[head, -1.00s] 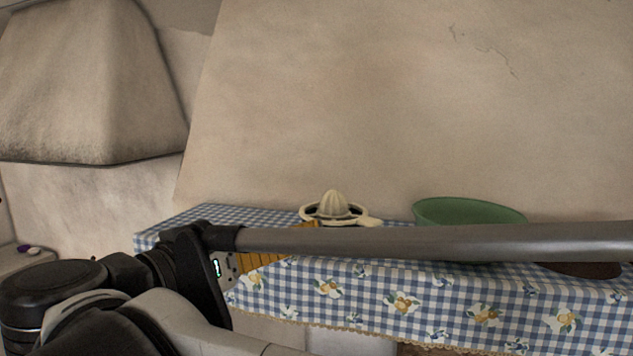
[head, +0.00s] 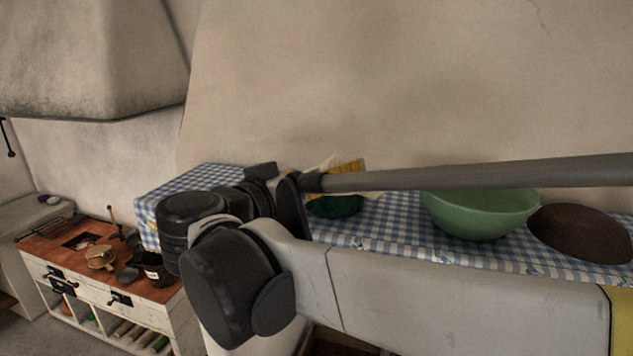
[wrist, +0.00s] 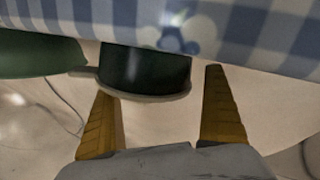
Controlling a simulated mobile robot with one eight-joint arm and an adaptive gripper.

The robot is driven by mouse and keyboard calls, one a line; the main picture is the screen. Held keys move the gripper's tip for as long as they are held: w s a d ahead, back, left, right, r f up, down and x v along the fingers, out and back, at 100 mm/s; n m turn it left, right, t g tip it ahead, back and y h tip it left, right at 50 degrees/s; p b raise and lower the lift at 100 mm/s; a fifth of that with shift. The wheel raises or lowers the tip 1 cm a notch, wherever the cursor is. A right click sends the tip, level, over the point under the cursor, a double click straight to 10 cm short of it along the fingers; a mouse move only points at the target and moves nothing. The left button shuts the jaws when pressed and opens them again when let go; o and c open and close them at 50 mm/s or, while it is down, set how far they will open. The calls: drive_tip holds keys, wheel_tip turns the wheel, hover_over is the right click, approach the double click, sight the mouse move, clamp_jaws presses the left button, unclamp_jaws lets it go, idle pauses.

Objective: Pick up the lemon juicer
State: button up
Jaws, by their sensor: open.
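The lemon juicer (head: 336,207) stands on the blue checked tablecloth, with its dark green base visible and its cream top mostly hidden behind my arm and gripper. In the wrist view it appears upside down, its dark base and cream rim (wrist: 145,70) at the picture's middle. My gripper (wrist: 160,82) is open, with one yellow finger at each side of the juicer in that view. The left finger's tip is partly covered by the juicer's rim. I see no clear contact. In the head view the yellow fingers (head: 349,166) show behind my arm, at the juicer's top.
A green bowl (head: 482,213) stands to the right of the juicer, and a dark brown bowl-like object (head: 580,233) is beyond it. The wall (head: 400,90) is close behind the table. A low cabinet (head: 85,262) with pots stands at the left.

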drive_tip(key=shift+w+d+f, duration=0.1)
drive_tip(key=shift+w+d, duration=0.15)
drive_tip(key=shift+a, duration=0.1)
drive_tip(key=c, duration=1.4)
drive_tip(key=shift+c, duration=0.2)
